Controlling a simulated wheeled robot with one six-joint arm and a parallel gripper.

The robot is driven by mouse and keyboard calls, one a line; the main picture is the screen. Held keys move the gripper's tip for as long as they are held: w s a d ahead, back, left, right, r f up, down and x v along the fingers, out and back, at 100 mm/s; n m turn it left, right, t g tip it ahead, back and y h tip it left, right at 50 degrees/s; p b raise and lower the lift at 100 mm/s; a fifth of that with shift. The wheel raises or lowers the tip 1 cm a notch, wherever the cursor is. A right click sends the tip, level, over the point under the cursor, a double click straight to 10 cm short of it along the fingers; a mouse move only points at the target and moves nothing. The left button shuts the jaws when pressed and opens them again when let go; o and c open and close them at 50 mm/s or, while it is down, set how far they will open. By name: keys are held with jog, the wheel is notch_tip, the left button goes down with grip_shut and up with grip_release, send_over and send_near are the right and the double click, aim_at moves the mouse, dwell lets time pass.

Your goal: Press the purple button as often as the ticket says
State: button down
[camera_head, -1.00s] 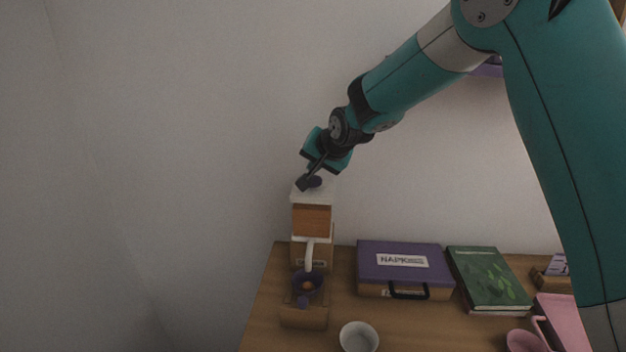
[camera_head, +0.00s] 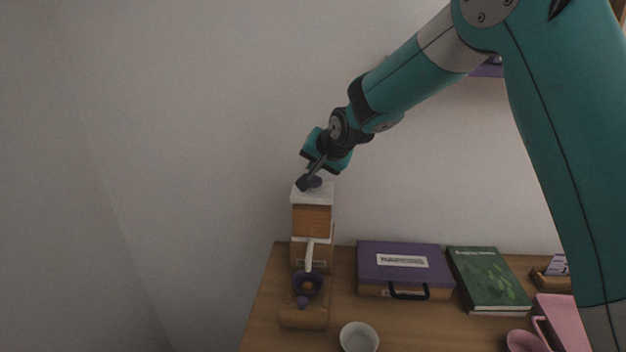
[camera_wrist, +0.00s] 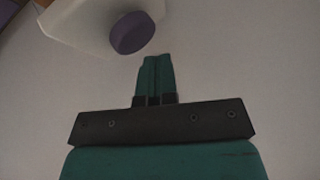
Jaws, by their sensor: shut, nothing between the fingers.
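The purple button (camera_head: 314,182) sits on the white top of the coffee dispenser (camera_head: 312,220) at the table's back left corner. In the wrist view the purple button (camera_wrist: 132,32) stands out from the white top, just beyond and left of the fingertips. My gripper (camera_head: 301,185) is shut and empty, with its tip close beside the button. It also shows in the wrist view (camera_wrist: 155,62), with a small gap between the fingertips and the button in the picture. Contact cannot be told. A small card (camera_head: 556,265) in a wooden holder stands at the right; its writing is unreadable here.
A purple cup (camera_head: 308,284) sits under the dispenser's spout. The wall is close behind.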

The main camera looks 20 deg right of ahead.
aim_at(315, 179)
dwell(0.4)
jog(key=shift+f+b, duration=0.4)
jog(key=shift+f, duration=0.05)
jog(key=shift+f+b, duration=0.65)
jog(key=shift+f, duration=0.15)
dwell(0.9)
jog(key=shift+r, duration=0.1)
jog(key=shift+r+p, duration=0.75)
jog(key=shift+r, duration=0.4)
jog(key=shift+r+p, duration=1.65)
jog(key=shift+r, duration=0.9)
